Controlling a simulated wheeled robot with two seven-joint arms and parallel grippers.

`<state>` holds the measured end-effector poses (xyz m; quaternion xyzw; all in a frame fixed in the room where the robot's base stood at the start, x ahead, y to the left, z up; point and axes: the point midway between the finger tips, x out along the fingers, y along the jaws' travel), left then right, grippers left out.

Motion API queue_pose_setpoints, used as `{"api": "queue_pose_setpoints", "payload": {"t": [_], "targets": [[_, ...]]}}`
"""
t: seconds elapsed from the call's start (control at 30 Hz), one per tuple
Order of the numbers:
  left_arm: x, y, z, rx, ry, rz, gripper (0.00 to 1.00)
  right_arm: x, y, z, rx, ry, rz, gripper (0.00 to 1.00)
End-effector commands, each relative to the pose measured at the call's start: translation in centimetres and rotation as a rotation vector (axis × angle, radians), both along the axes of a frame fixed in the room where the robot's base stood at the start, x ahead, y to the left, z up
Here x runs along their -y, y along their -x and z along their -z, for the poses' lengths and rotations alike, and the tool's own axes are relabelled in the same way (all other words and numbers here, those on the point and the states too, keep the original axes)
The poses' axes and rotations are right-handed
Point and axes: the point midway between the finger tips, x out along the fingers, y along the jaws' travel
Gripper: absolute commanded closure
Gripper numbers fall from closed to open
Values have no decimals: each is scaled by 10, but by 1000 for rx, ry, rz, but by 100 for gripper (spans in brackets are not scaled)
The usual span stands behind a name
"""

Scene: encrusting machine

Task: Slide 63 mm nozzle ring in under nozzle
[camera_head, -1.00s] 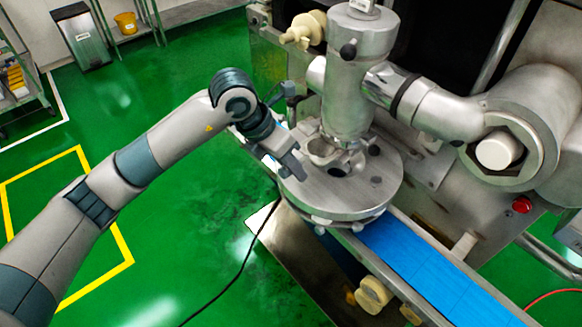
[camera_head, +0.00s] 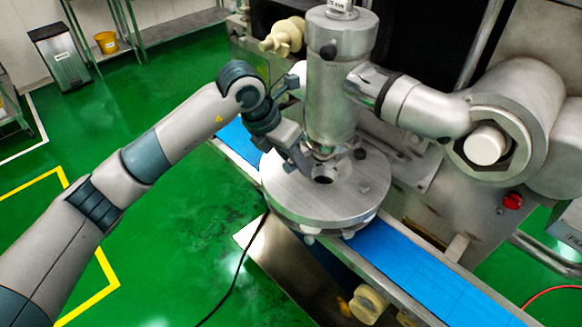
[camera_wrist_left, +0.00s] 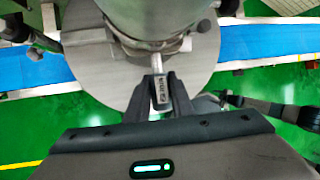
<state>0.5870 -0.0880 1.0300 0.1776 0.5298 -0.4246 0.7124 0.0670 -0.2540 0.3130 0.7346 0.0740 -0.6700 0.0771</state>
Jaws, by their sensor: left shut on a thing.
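My left gripper (camera_head: 302,165) reaches in from the left, just above the round metal plate (camera_head: 290,197) and close to the nozzle column (camera_head: 330,95). In the left wrist view its fingers (camera_wrist_left: 162,92) are shut on the narrow, labelled metal tab of the nozzle ring (camera_wrist_left: 160,88). The tab points toward the underside of the column (camera_wrist_left: 150,12). The ring's body is mostly hidden by the gripper and column, so I cannot tell whether it is centred under the nozzle. My right gripper is not in view.
A blue conveyor belt (camera_head: 425,270) runs beneath the plate along the machine. A thick side pipe (camera_head: 430,107) joins the column on the right. A red button (camera_head: 512,201) is on the machine's front. Open green floor lies to the left.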

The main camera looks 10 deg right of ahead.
Motion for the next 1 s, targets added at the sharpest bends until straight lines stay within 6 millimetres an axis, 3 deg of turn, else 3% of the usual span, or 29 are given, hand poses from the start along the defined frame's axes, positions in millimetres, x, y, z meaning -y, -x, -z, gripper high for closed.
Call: {"api": "queue_pose_setpoints", "payload": {"t": [0.3, 1.0], "targets": [[14, -10, -1, 3, 2, 1, 100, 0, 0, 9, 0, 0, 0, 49], [15, -11, -4, 7, 6, 1, 100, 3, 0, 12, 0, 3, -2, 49]]}}
